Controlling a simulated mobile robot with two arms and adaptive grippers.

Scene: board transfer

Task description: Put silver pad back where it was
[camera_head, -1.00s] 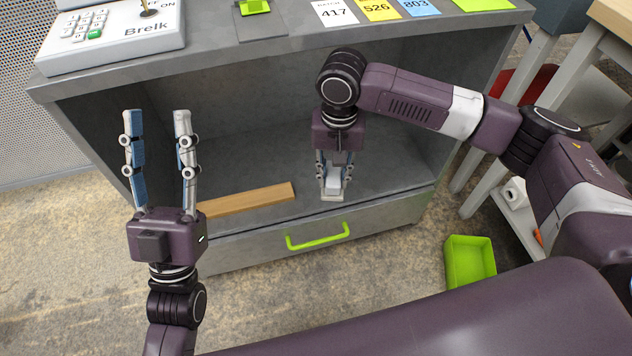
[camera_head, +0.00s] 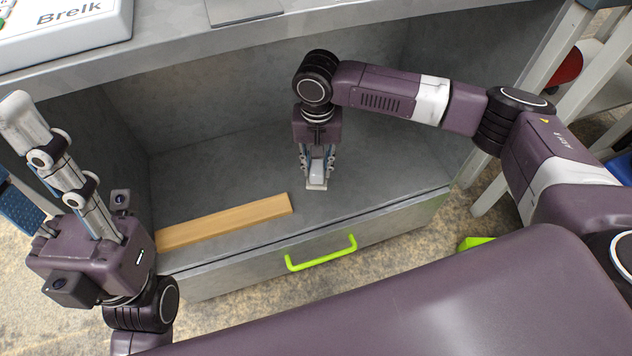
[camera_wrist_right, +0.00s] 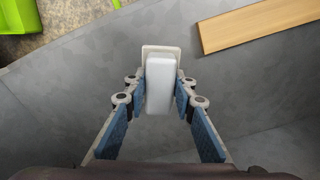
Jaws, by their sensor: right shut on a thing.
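A pale silver-white block with a thin flat plate at its end, which looks like the silver pad (camera_head: 316,184), is between the fingers of my right gripper (camera_head: 317,174). In the right wrist view the silver pad (camera_wrist_right: 160,85) points away from the palm, and the fingers (camera_wrist_right: 160,97) press on its two sides. It is low over the grey shelf floor (camera_head: 370,185), near the front edge; I cannot tell whether it touches. My left gripper (camera_head: 42,185) is at the left, outside the shelf, with its fingers apart and nothing between them.
A wooden strip (camera_head: 225,222) lies on the shelf floor left of my right gripper; it also shows in the right wrist view (camera_wrist_right: 260,24). Below is a drawer with a green handle (camera_head: 321,254). The cabinet top (camera_head: 200,50) overhangs the shelf. Shelf floor to the right is clear.

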